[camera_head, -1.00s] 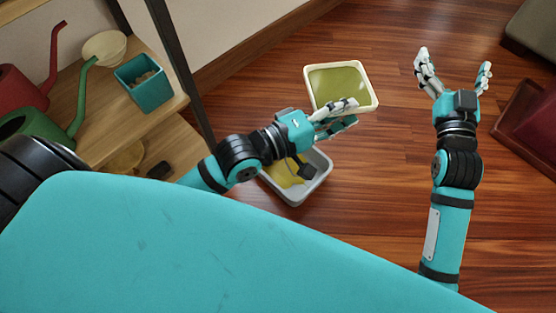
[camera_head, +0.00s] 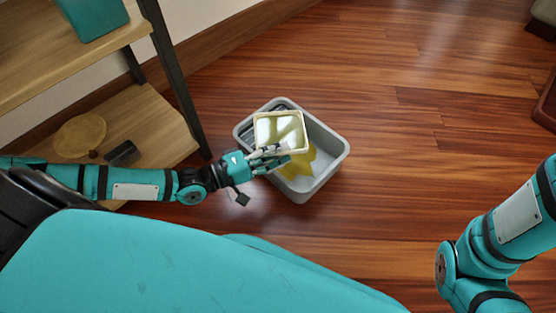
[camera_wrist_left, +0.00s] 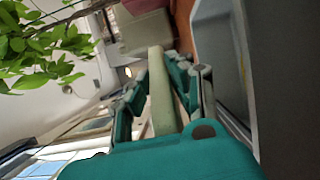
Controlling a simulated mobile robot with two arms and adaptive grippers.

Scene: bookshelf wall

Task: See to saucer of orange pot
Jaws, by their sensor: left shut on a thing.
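A square cream saucer (camera_head: 294,116) is in my left gripper (camera_head: 270,158), which is shut on its near edge. The saucer is above the grey tub (camera_head: 333,165) and looks tilted, with pale glare and yellow-green inside. In the left wrist view the saucer (camera_wrist_left: 161,95) shows as a pale bar between the fingers. A yellow patch (camera_head: 318,160), perhaps liquid or a cloth, shows in the tub, partly hidden by the saucer and hand. My right gripper is out of view. I see no orange pot.
A wooden shelf (camera_head: 150,105) with a dark post (camera_head: 176,80) stands at the left, holding a teal pot (camera_head: 92,15), a round tan dish (camera_head: 80,135) and a small dark object (camera_head: 121,153). The wooden floor (camera_head: 420,120) right of the tub is clear.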

